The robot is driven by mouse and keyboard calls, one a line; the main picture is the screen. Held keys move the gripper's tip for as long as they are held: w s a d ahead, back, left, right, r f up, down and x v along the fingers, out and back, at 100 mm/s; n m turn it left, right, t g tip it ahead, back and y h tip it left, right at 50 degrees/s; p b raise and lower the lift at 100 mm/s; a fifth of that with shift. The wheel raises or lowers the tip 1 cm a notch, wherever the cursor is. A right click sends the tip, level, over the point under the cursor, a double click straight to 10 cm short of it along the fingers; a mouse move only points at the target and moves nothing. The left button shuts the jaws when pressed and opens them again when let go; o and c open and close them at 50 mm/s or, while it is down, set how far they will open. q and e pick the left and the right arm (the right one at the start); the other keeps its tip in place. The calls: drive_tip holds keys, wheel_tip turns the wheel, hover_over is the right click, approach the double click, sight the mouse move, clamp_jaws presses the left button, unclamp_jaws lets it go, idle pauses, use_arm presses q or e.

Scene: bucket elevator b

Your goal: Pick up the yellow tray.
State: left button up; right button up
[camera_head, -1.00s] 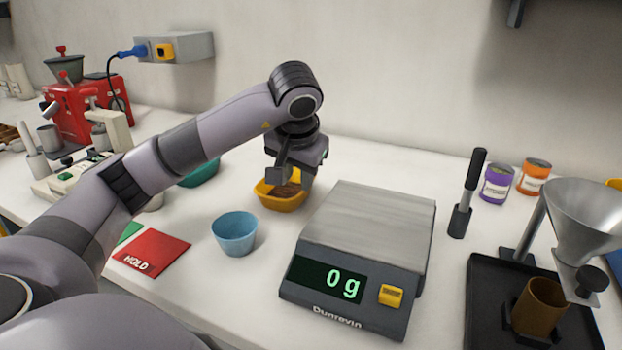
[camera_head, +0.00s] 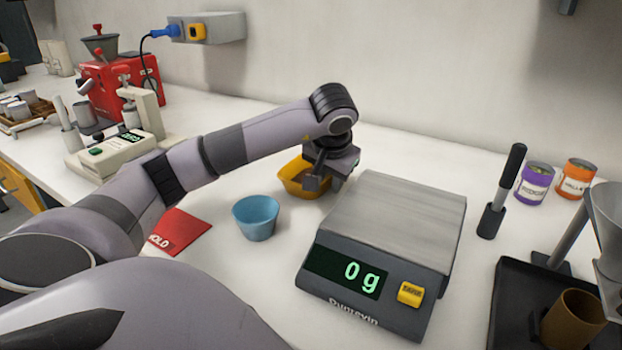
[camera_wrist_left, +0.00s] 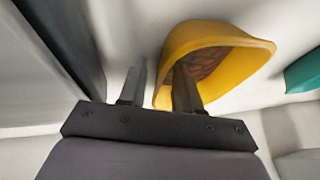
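The yellow tray (camera_head: 291,178) stands on the white counter behind the blue cup, partly hidden by my left gripper (camera_head: 324,183). It also shows in the left wrist view (camera_wrist_left: 225,42), with brown contents inside. My left gripper is open at the tray's edge. In the left wrist view its two fingers (camera_wrist_left: 160,72) are apart. One finger overlaps the inside of the tray and the other is outside it, with the tray's wall between them. I cannot tell whether either finger touches the wall. My right gripper is not in view.
A scale (camera_head: 400,215) reading 0 g stands close to the right of the tray. A blue cup (camera_head: 256,218) stands in front. A red card (camera_head: 182,232) lies to the left. A teal bowl (camera_wrist_left: 303,72) shows in the left wrist view.

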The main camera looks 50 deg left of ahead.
use_arm(q)
clamp_jaws()
idle(1.4)
